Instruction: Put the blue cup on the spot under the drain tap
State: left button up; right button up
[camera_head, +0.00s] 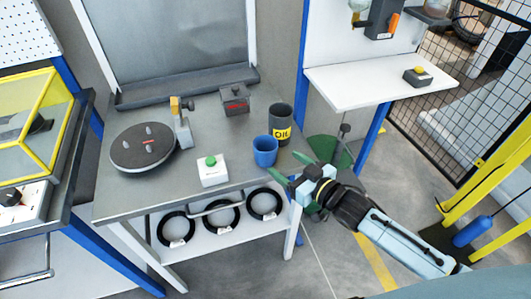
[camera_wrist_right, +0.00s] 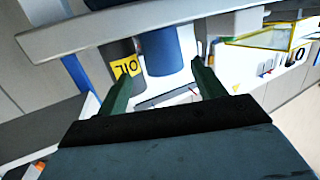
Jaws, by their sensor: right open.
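The blue cup (camera_head: 265,151) stands upright near the front right edge of the grey table (camera_head: 120,200), just in front of a dark can with a yellow OIL label (camera_head: 281,124). My right gripper (camera_head: 285,166) is open at the table's right edge, its green fingers pointing toward the cup. In the right wrist view the blue cup (camera_wrist_right: 165,50) shows between the open fingers (camera_wrist_right: 168,68), with the OIL can (camera_wrist_right: 122,68) beside it. Contact with the cup cannot be told. I cannot clearly make out the drain tap or its spot. My left gripper is not in view.
On the table are a round turntable (camera_head: 143,148), a white box with a green button (camera_head: 212,170) and a dark grey box (camera_head: 235,99). Black coils (camera_head: 221,216) lie on the lower shelf.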

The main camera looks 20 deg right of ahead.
aim_at(273, 155)
jog(key=x, duration=0.9)
jog(key=shift+a+r+b, duration=0.15)
jog(key=shift+b, duration=0.2)
jog(key=c, duration=0.8)
jog(key=shift+r, duration=0.15)
